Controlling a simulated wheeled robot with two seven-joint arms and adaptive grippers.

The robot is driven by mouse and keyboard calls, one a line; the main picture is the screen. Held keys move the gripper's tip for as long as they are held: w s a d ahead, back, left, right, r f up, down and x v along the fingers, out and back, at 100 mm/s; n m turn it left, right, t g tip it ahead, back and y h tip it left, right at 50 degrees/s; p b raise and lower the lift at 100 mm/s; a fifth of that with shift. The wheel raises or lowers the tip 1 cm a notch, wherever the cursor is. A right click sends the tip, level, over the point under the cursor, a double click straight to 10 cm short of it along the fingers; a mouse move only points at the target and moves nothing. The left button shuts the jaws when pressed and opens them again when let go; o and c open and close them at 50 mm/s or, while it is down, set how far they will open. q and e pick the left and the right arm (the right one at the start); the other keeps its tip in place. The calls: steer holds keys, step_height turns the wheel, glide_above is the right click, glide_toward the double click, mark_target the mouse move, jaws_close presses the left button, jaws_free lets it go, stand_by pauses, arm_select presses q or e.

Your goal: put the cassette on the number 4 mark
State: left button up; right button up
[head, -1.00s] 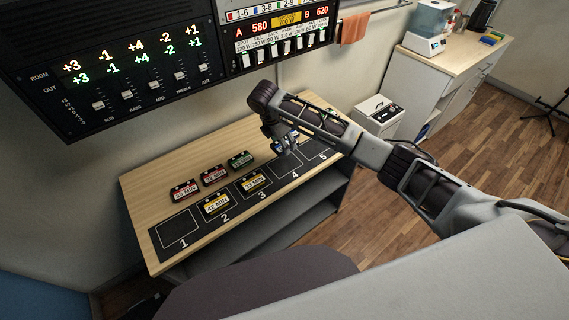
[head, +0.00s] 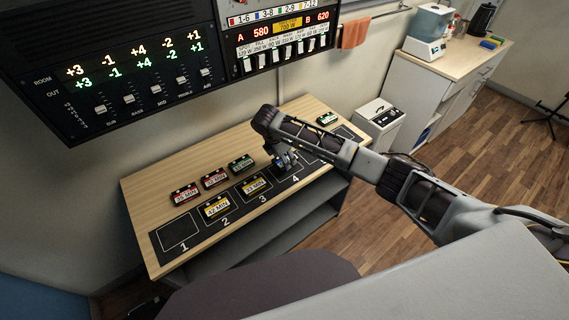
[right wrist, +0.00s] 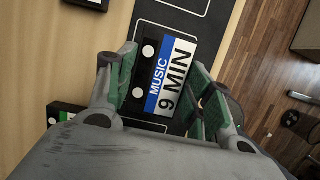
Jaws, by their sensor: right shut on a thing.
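The gripper is shut on the cassette. I cannot tell whether the cassette touches the strip. The arm and gripper cover much of the mark's outline; its digit 4 shows. My left gripper is out of view.
Yellow cassettes lie on mark 2 (head: 214,208) and mark 3 (head: 254,187). Mark 1 (head: 180,232) is empty. Two red cassettes (head: 187,194) and a green one (head: 241,162) lie behind the strip.

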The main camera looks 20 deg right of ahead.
steer(key=shift+f, duration=1.8)
steer(key=shift+f, duration=0.1)
steer(key=o, duration=1)
steer(key=shift+o, duration=0.2)
steer(key=v, duration=1.2)
